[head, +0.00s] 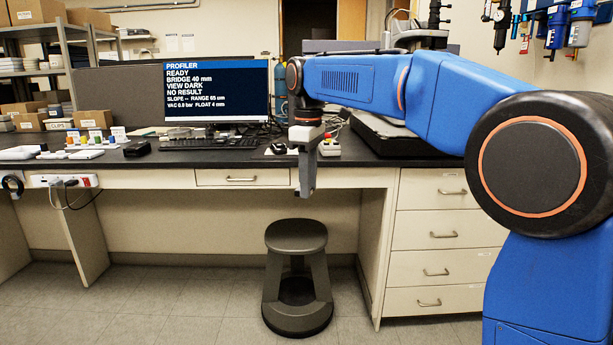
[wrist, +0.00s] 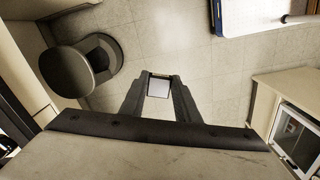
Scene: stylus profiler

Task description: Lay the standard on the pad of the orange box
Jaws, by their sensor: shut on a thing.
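My gripper (head: 307,190) hangs pointing down in front of the bench's front edge, over the floor. In the wrist view, my gripper (wrist: 159,84) is shut on a small pale, square plate, the standard (wrist: 158,88), held between the fingertips. The standard cannot be made out in the head view. A row of small coloured boxes (head: 97,137) stands at the left of the bench, far left of my gripper. They are too small to tell surely which is the orange box, and its pad cannot be made out.
The black bench top (head: 215,158) carries a monitor (head: 213,92), a keyboard (head: 213,143) and a dark box (head: 137,149). Small devices (head: 328,146) sit behind my gripper. A stool (head: 297,275) stands on the floor below. Drawers (head: 432,235) are at the right.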

